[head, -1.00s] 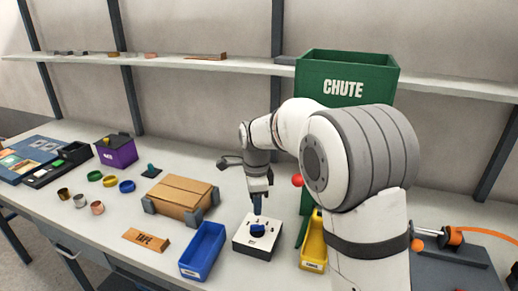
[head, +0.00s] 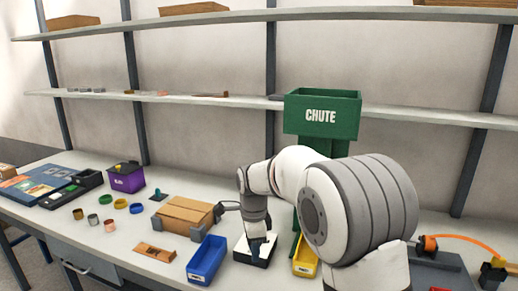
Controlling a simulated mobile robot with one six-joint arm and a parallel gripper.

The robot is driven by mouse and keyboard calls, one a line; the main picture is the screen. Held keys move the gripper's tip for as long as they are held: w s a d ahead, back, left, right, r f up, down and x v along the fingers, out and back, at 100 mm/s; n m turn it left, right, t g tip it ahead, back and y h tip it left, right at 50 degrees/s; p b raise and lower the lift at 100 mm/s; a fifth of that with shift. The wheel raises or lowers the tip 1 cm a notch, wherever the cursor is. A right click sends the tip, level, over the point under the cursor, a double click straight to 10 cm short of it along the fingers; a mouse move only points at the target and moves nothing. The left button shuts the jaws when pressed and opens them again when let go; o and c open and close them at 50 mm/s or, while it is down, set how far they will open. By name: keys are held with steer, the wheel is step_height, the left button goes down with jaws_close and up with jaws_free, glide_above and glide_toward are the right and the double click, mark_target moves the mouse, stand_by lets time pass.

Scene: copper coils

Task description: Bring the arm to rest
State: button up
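My gripper (head: 262,245) points down over the white-topped box with the blue knob (head: 243,249), right of the blue bin. The fingertips are small and dark against the box, and I cannot tell whether they touch the knob or are open. My arm reaches in from the right side of the head view and bends down at the wrist.
A blue bin (head: 206,262) and a yellow bin (head: 305,262) flank the box. The cardboard box (head: 184,214) lies to the left, and the green chute (head: 322,112) stands behind my arm. Coils and the purple bin (head: 127,180) are further left. A shelf (head: 200,98) runs along the wall.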

steer(key=s+d+r+n+t, duration=0.1)
steer(key=s+d+r+n, duration=0.4)
steer(key=s+d+n, duration=0.35)
steer(key=s+d+f+n, duration=0.1)
steer(key=s+d+n, duration=0.2)
steer(key=s, duration=0.5)
steer(key=s+d+n+t, duration=0.1)
steer(key=s+d+n, duration=0.3)
steer(key=s, duration=0.4)
steer(key=shift+s+d+f+t, duration=0.3)
steer(key=shift+s+d+f, duration=0.1)
steer(key=shift+n, duration=0.25)
steer(key=shift+c, duration=0.2)
